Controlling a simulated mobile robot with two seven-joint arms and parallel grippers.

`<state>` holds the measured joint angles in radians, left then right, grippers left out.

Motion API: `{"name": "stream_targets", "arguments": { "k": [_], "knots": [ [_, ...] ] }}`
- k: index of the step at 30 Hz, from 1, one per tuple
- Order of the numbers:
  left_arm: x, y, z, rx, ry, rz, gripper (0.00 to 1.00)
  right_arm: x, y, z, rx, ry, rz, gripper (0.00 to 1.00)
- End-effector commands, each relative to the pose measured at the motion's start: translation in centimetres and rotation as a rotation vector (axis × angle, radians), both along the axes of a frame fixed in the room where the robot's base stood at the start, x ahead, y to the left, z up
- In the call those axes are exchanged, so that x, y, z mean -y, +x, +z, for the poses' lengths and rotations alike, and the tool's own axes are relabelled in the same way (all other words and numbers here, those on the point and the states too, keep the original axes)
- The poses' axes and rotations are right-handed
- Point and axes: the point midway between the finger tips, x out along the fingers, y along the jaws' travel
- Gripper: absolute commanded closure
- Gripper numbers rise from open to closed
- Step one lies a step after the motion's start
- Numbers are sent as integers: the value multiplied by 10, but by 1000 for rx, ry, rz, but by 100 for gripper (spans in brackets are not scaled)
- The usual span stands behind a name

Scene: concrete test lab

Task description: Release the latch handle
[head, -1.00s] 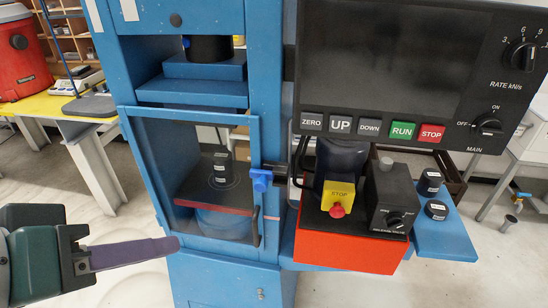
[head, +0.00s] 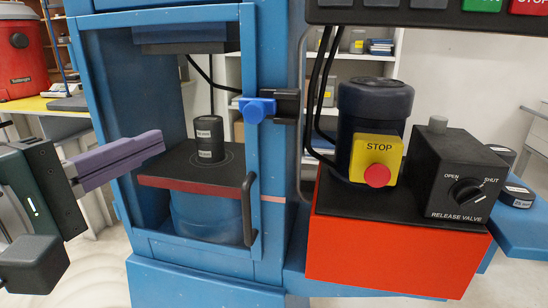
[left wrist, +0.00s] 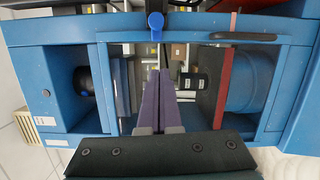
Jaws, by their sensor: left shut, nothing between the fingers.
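The latch handle (head: 257,109) is a small blue lever on a black bracket (head: 287,105), at the right side of the blue door frame (head: 263,160). In the left wrist view the blue latch handle (left wrist: 155,25) is at the top centre, beyond the fingertips. My left gripper (head: 160,142) has purple fingers pressed together with nothing between them. It is in front of the door opening, left of and lower than the latch, and apart from it. The fingers also show in the left wrist view (left wrist: 162,78), pointing toward the latch. My right gripper is out of view.
A black pull handle (head: 249,210) sits low on the door frame. Behind the door, a black cylinder (head: 209,139) stands on a platen (head: 170,168). At right, a red box (head: 385,250) carries a yellow stop button housing (head: 375,155) and a release valve block (head: 460,170).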

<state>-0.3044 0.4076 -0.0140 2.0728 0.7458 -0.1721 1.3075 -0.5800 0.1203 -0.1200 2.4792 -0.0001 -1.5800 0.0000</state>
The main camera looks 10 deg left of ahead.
Motion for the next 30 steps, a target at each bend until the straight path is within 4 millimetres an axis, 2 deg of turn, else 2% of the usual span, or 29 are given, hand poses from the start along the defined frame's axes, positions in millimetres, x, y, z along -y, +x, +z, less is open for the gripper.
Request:
{"name": "stream_targets", "arguments": {
  "k": [1,3,20,23,30],
  "knots": [
    [-3,2,-11,10,-21,7,100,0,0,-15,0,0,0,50],
    [-6,3,-12,20,-50,14,100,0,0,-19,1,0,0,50],
    [-7,9,-10,29,-73,20,100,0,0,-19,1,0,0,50],
    [-4,21,-9,31,-75,22,100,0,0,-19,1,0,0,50],
    [7,66,-8,31,-74,20,100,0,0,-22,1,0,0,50]
  ]
}}
